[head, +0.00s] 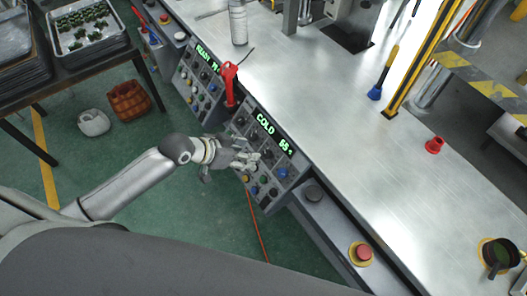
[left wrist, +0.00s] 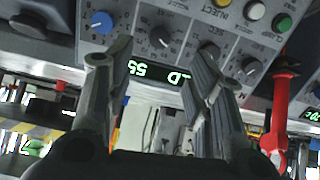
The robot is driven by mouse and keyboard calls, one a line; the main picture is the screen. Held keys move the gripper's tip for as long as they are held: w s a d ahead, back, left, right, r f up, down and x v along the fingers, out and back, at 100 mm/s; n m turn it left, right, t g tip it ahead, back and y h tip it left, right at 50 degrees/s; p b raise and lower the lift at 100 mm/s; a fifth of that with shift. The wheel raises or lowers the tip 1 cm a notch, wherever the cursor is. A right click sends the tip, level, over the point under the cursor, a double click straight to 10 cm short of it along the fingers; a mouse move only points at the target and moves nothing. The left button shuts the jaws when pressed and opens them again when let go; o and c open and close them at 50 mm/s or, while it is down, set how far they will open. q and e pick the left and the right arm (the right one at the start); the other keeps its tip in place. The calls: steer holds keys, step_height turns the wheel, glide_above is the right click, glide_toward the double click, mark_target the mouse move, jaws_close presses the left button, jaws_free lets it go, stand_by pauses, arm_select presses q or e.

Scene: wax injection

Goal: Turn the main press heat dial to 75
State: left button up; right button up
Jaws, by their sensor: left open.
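The near control panel (head: 277,199) has a green-lit display (head: 272,133) that reads COLD and a number that looks like 55. Its face carries several dark dials, coloured buttons and a blue knob (head: 282,173). My left gripper (head: 247,158) is open in front of the panel and covers part of it. In the left wrist view the panel appears upside down. A dark dial with a white pointer (left wrist: 162,38) lies just beyond and between the open fingers (left wrist: 160,58). I cannot tell whether they touch it. Dial labels are too small to read. My right gripper is not in view.
A red-handled lever (head: 229,80) stands left of the display, near a second panel (head: 202,83). A red stop button (head: 363,252) sits on the bench front at right. The metal bench top (head: 330,100) is mostly clear.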

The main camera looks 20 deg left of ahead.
mark_target(266, 154)
arm_select(q)
steer(key=x, duration=0.8)
steer(key=shift+r, duration=0.1)
steer(key=shift+x, duration=1)
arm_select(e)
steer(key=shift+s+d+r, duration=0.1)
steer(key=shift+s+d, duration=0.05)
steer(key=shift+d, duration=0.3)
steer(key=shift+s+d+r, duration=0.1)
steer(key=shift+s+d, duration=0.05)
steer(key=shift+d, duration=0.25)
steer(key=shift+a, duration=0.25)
arm_select(q)
steer(key=shift+c, duration=1.1)
steer(key=c, duration=0.8)
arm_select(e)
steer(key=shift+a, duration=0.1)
